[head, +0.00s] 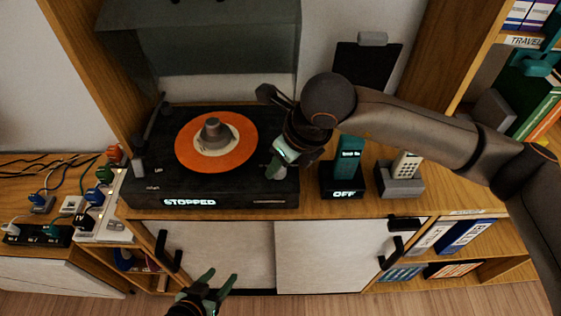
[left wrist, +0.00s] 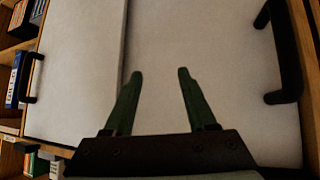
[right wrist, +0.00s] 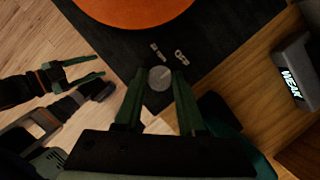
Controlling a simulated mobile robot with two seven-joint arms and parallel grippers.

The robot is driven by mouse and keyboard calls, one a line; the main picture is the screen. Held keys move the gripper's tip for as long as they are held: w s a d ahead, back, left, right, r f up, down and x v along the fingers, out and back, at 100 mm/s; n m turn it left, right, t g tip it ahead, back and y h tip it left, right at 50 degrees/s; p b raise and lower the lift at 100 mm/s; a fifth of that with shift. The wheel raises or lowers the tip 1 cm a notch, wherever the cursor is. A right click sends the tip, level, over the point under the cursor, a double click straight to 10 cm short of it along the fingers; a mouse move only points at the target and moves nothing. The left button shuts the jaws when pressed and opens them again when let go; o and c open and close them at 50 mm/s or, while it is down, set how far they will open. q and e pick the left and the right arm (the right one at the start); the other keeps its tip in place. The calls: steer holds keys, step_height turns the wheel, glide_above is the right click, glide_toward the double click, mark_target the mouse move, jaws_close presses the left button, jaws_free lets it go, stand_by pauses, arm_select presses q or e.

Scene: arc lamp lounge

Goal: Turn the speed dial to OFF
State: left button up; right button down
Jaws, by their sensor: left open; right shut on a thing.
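The black turntable (head: 240,192) carries an orange record (head: 190,152), and its front display (head: 189,202) reads STOPPED. The speed dial (right wrist: 160,78) is a small round grey knob near a corner of the deck. Small white labels (right wrist: 180,54) sit beside it, too blurred to read surely. My right gripper (right wrist: 157,84) is shut on the dial, one finger on each side. In the head view my right gripper (head: 277,168) covers the dial. My left gripper (head: 222,278) is open and empty, low in front of the cabinet doors; its fingers also show in the left wrist view (left wrist: 159,76).
Right of the turntable, a teal handset (head: 348,155) stands in a black dock (head: 344,188) marked OFF. A pale handset (head: 406,164) stands in a grey dock (head: 400,185). The turntable's raised lid (head: 215,45) is behind. A power strip with coloured plugs (head: 100,205) is at left.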

steer(key=c, duration=0.5)
jaws_free()
steer(key=v, duration=1.2)
steer(key=shift+r, duration=0.25)
steer(key=shift+s, duration=0.1)
